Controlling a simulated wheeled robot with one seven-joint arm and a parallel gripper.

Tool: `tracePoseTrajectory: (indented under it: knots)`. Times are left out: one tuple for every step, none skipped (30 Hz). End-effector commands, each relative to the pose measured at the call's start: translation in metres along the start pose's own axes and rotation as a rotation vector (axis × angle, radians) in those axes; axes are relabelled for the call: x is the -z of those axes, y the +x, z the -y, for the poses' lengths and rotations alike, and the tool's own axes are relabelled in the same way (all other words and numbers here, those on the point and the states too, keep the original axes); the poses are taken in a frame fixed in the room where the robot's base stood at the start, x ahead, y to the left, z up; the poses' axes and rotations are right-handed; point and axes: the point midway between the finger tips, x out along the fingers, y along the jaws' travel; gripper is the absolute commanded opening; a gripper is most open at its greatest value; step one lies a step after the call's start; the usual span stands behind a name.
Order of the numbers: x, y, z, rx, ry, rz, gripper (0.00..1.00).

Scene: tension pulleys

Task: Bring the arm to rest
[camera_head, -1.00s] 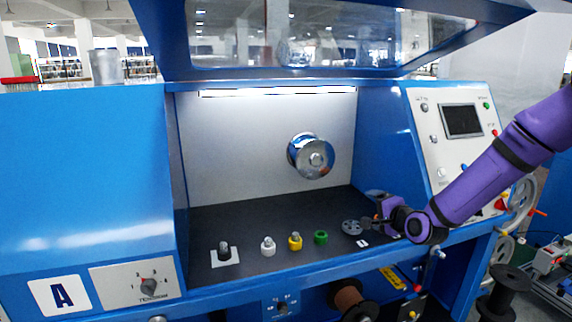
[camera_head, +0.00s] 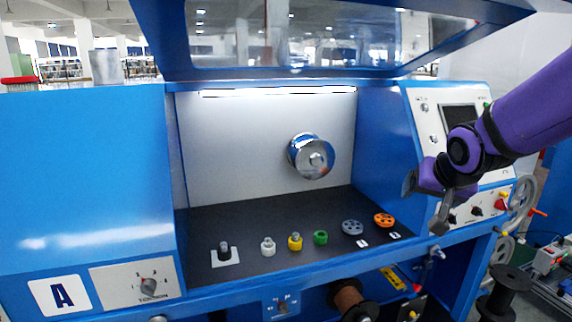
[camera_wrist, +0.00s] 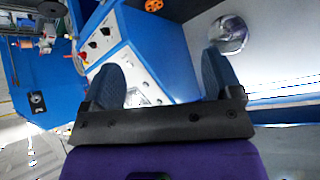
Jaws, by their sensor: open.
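My purple arm reaches in from the right in the head view. My gripper (camera_head: 422,208) hangs in front of the control panel at the right of the machine opening, clear of the shelf. In the wrist view my gripper (camera_wrist: 165,80) has its two dark blue fingers apart with nothing held between them. An orange pulley (camera_head: 384,219) and a grey pulley (camera_head: 352,227) lie flat on the dark shelf (camera_head: 280,260), to the left of my gripper and apart from it. The orange pulley also shows at the top of the wrist view (camera_wrist: 153,5).
Green (camera_head: 320,237), yellow (camera_head: 295,241), white (camera_head: 268,246) and black (camera_head: 224,249) parts stand in a row on the shelf. A shiny metal spool (camera_head: 312,156) sticks out of the back wall. The control panel (camera_head: 428,130) is behind my arm; a raised clear hood (camera_head: 300,35) hangs above.

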Motion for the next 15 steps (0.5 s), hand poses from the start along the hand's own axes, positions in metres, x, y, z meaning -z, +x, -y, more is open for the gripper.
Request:
tracePoseTrajectory:
  knots:
    - [-0.004,-0.018,-0.003,-0.015,-0.025,0.004,0.84]
    - [-0.007,-0.027,-0.005,-0.025,-0.039,0.013,0.84]
    - [-0.013,-0.040,-0.009,-0.037,-0.058,0.026,0.84]
    - [-0.016,-0.049,-0.011,-0.044,-0.070,0.036,0.84]
    - [-0.021,-0.058,-0.014,-0.050,-0.084,0.046,0.84]
    - [-0.026,-0.070,-0.017,-0.057,-0.101,0.058,0.84]
    - [-0.031,-0.079,-0.020,-0.061,-0.113,0.070,0.84]
    - [-0.036,-0.088,-0.022,-0.063,-0.125,0.081,0.84]
    - [-0.043,-0.100,-0.026,-0.065,-0.141,0.097,0.84]
    - [-0.048,-0.108,-0.028,-0.065,-0.153,0.109,0.84]
    - [-0.054,-0.117,-0.031,-0.064,-0.164,0.120,0.84]
    - [-0.061,-0.128,-0.034,-0.060,-0.179,0.136,0.84]
    - [-0.067,-0.136,-0.037,-0.055,-0.191,0.148,0.84]
    - [-0.073,-0.143,-0.039,-0.051,-0.202,0.161,0.84]
    - [-0.081,-0.152,-0.042,-0.044,-0.215,0.176,0.84]
